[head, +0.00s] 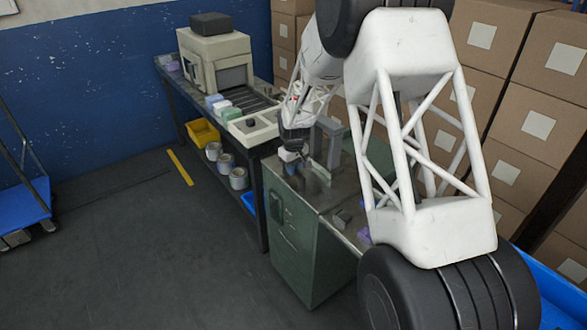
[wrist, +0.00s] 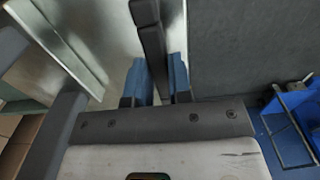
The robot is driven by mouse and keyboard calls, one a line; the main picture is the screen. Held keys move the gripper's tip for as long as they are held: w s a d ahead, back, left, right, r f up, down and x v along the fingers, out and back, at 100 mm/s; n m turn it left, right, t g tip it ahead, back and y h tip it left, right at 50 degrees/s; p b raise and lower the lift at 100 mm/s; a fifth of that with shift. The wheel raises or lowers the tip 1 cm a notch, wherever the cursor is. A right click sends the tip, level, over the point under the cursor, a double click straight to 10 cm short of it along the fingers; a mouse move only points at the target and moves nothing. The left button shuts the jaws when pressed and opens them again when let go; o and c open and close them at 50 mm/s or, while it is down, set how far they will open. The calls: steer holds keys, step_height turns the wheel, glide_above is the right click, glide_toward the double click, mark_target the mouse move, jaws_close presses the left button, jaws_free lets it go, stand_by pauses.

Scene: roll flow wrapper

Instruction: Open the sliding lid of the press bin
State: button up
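A green metal cabinet (head: 305,248) with a grey metal top stands in the middle of the head view. I cannot tell for sure which part is the press bin's sliding lid. My gripper (head: 291,170) points down at the cabinet top's left rear edge. In the wrist view, the gripper's two blue fingertips (wrist: 158,80) stand apart, with a dark bar (wrist: 152,45) in line between them. The bar nearly fills the gap; whether the fingers press on it is unclear. Shiny metal (wrist: 100,30) lies left of the fingers and grey floor right of them.
A bench (head: 262,132) with a beige machine (head: 215,55) and small coloured packs stands behind to the left. Stacked cartons (head: 537,125) line the right. A blue cart (head: 22,203) is far left. Floor at left is clear.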

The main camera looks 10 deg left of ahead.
jaws_close()
steer(key=w+d, duration=1.7)
steer(key=o, duration=0.5)
jaws_free()
steer(key=shift+o, duration=0.2)
step_height(320, 180, up, 8)
steer(key=shift+f, duration=0.15)
